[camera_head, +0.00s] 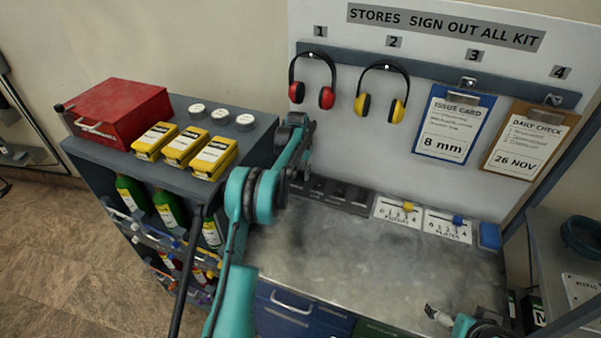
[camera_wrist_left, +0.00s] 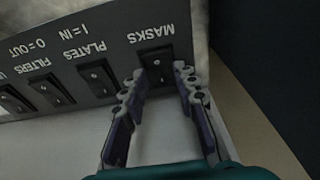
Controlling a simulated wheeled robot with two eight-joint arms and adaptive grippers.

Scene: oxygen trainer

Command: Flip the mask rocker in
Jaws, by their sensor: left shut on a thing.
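The mask rocker (camera_wrist_left: 157,62) is a black switch under the label MASKS, upside down in the left wrist view. It sits at the end of a dark switch panel (camera_wrist_left: 118,40), which also shows in the head view (camera_head: 340,193) at the back of the bench. My left gripper (camera_wrist_left: 160,74) has one finger on each side of the rocker and is shut on it. In the head view my left arm hides the mask rocker. I cannot tell which way the rocker is tipped. My right gripper (camera_head: 437,315) shows only partly at the bottom right, over the bench front.
Rockers for plates (camera_wrist_left: 97,76) and filters (camera_wrist_left: 50,90) sit beside it on the panel. Left of the arm, a cabinet carries a red toolbox (camera_head: 118,110) and yellow boxes (camera_head: 184,146). Ear defenders (camera_head: 382,92) hang above. The bench top (camera_head: 350,255) is clear.

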